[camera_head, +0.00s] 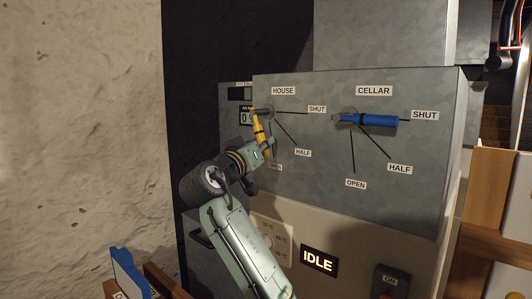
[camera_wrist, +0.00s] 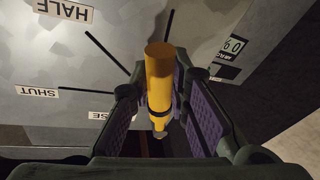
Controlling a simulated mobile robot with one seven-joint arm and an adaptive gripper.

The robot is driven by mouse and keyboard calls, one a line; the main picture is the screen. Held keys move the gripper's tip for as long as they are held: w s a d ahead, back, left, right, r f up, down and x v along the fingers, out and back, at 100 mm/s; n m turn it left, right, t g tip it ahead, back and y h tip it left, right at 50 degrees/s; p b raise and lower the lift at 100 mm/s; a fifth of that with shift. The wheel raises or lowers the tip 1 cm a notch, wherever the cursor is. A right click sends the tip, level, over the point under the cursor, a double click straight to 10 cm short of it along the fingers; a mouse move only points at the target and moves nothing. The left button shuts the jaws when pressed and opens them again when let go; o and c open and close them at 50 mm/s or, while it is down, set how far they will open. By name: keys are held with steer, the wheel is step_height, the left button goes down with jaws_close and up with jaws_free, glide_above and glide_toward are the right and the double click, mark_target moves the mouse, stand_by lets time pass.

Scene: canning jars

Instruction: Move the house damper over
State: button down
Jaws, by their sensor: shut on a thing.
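The house damper's yellow handle (camera_head: 259,130) hangs down below the HOUSE label on the grey metal box, roughly along the side of the OPEN label. It also shows in the wrist view (camera_wrist: 159,80), with a dark band around it. My gripper (camera_head: 264,148) is shut on this handle, with a purple-padded finger on each side in the wrist view (camera_wrist: 160,100). The SHUT mark (camera_head: 317,109) is to the right of the pivot and the HALF mark (camera_head: 303,153) at the lower right. The OPEN mark (camera_head: 275,167) is partly hidden by my gripper.
The cellar damper's blue handle (camera_head: 378,121) points right at its own SHUT mark. Below is a lit IDLE sign (camera_head: 319,261) and an ON switch (camera_head: 389,281). A rough pale wall (camera_head: 80,130) stands at left, and wooden boards (camera_head: 495,215) at right.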

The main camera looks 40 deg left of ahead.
steer(key=shift+a+f+m+t+h+b, duration=0.2)
steer(key=shift+a+m+b, duration=0.15)
steer(key=shift+m, duration=0.25)
steer(key=shift+a+f+m+t+h+b, duration=0.1)
steer(key=shift+a+m+t+b, duration=0.1)
steer(key=shift+a+m, duration=0.35)
steer(key=shift+r, duration=0.1)
steer(key=c, duration=1.5)
jaws_free()
steer(key=shift+w, duration=0.1)
steer(key=v, duration=1.2)
